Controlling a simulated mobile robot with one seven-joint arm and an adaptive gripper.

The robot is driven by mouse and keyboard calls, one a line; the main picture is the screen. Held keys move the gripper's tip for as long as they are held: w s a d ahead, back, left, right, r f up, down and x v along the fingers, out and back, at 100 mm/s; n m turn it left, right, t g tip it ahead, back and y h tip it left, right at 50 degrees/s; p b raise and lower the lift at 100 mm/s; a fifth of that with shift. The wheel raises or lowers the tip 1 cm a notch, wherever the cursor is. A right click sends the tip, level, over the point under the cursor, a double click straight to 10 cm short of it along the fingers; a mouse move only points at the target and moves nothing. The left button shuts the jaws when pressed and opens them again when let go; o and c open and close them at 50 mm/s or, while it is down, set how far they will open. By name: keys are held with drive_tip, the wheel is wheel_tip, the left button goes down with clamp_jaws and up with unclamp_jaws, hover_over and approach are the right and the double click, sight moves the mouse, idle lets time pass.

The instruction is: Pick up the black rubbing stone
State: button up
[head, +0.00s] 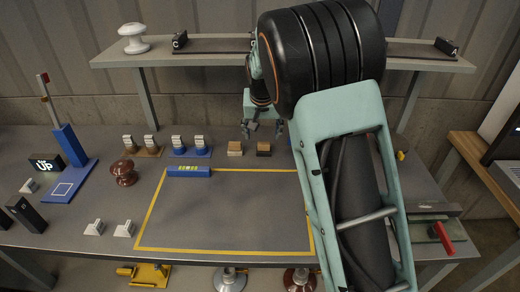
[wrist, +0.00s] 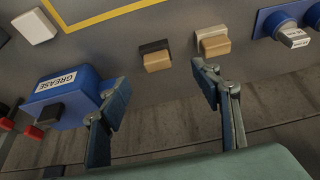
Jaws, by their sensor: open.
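The black rubbing stone (head: 264,151) is a small block, black with a tan part, on the grey bench behind the yellow-outlined area. In the wrist view the black stone (wrist: 152,46) lies past the fingertips, roughly between their lines. A similar block, the white stone (head: 235,151), sits just left of it in the head view; it also shows in the wrist view (wrist: 209,33), past the right fingertip. My gripper (head: 262,130) is open and empty above and behind the stones. Its two fingers (wrist: 162,82) are spread apart in the wrist view, touching neither stone.
A blue box labelled GREASE (wrist: 65,97) stands close to the left finger in the wrist view. Blue-based items (head: 190,150) stand left of the stones. A shelf (head: 215,46) runs above the bench's back. The yellow-outlined area (head: 225,215) is mostly clear.

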sight(264, 144)
drive_tip(key=x, duration=1)
drive_tip(key=shift+w+d+r, duration=0.15)
drive_tip(key=shift+w+d, duration=0.1)
drive_tip(key=shift+c, duration=0.3)
drive_tip(key=c, duration=1.3)
